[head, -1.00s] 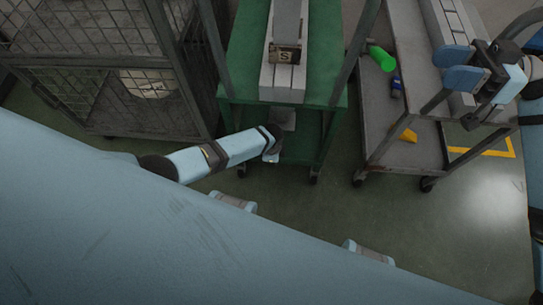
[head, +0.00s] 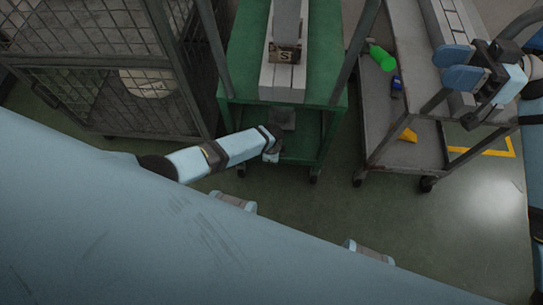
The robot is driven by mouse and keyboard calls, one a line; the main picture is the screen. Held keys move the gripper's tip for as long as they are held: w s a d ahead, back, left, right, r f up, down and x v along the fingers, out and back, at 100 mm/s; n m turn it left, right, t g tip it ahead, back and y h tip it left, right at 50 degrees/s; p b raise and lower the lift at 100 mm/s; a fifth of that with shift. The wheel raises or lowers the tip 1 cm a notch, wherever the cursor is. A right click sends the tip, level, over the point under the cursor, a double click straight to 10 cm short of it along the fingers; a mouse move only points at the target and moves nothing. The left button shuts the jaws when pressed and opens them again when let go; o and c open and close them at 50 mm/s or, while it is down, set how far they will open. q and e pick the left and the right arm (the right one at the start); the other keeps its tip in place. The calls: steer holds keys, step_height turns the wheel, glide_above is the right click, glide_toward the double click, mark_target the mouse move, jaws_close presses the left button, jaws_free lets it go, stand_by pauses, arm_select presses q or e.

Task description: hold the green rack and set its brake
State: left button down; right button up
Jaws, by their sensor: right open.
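The green rack (head: 333,97) stands at the top centre, with grey uprights, an upper shelf and a lower shelf. Its front casters (head: 314,176) touch the floor; I cannot make out a brake. My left gripper (head: 272,152) is at the rack's front, in front of the lower shelf. Its fingers are too small and turned away to show whether they are open or touching the rack. My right gripper (head: 461,66) is open and empty, with two blue fingers apart, above the grey cart at the right.
White boxes (head: 281,83) and a block marked S (head: 286,54) sit on the rack. A wire-mesh cage (head: 95,90) stands left. Green floor is clear in front.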

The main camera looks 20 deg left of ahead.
steer(key=shift+c, duration=0.2)
jaws_close()
steer(key=s+a+r+n+g+h, duration=0.2)
steer(key=s+a+r+g, duration=0.3)
steer(key=a+r, duration=0.65)
steer(key=w+d+m+t+h, duration=0.3)
steer(key=w+d+h, duration=0.2)
steer(key=w+d, duration=0.4)
steer(key=shift+w+d+f, duration=0.15)
steer(key=shift+w+d, duration=0.25)
steer(key=shift+w, duration=0.55)
